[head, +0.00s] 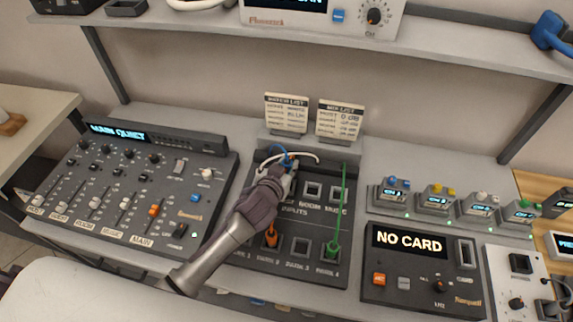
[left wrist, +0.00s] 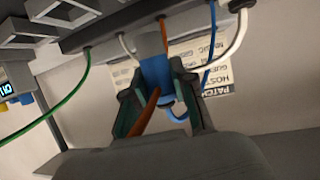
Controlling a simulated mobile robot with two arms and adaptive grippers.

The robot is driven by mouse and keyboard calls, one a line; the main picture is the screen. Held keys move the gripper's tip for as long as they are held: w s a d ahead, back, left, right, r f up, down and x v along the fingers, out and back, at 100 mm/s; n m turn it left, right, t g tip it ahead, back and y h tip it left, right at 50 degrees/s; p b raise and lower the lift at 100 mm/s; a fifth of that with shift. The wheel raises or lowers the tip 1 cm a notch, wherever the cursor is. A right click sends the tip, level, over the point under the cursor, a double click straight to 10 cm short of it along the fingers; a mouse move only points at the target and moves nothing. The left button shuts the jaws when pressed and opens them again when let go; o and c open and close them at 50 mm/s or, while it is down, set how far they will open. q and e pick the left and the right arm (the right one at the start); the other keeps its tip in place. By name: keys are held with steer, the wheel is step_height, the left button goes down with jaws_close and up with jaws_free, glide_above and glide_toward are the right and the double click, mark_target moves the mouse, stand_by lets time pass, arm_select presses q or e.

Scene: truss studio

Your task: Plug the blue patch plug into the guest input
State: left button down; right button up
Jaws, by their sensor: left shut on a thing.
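My left gripper (head: 285,172) is over the upper left of the dark patch panel (head: 322,273). In the left wrist view its fingers (left wrist: 165,97) are shut on the blue patch plug (left wrist: 155,75). A blue cable (left wrist: 211,50) loops from the plug. The arm and gripper cover the left part of the upper socket row, so I cannot make out the guest input or whether the plug touches a socket. An orange plug (head: 271,238) and a green plug (head: 333,248) stand in lower sockets. My right gripper is not in view.
Two label cards (head: 286,113) stand behind the panel. A mixer (head: 135,180) is on the left and a "NO CARD" unit (head: 425,265) on the right. A shelf (head: 220,30) hangs above. White, orange and green cables run close around the gripper.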

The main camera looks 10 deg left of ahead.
arm_select(q)
step_height(320, 180, down, 3)
steer(key=shift+b, duration=1.25)
step_height(320, 180, down, 2)
steer(key=shift+a+f+b, duration=0.1)
steer(key=shift+b, duration=0.85)
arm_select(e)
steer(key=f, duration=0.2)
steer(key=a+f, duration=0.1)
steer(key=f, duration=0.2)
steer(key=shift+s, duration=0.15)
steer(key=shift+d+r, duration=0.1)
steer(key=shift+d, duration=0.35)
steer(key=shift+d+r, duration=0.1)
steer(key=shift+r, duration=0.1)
arm_select(q)
steer(key=shift+f, duration=0.15)
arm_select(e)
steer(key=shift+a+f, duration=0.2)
arm_select(q)
steer(key=shift+f+b, duration=0.35)
steer(key=shift+f, duration=0.15)
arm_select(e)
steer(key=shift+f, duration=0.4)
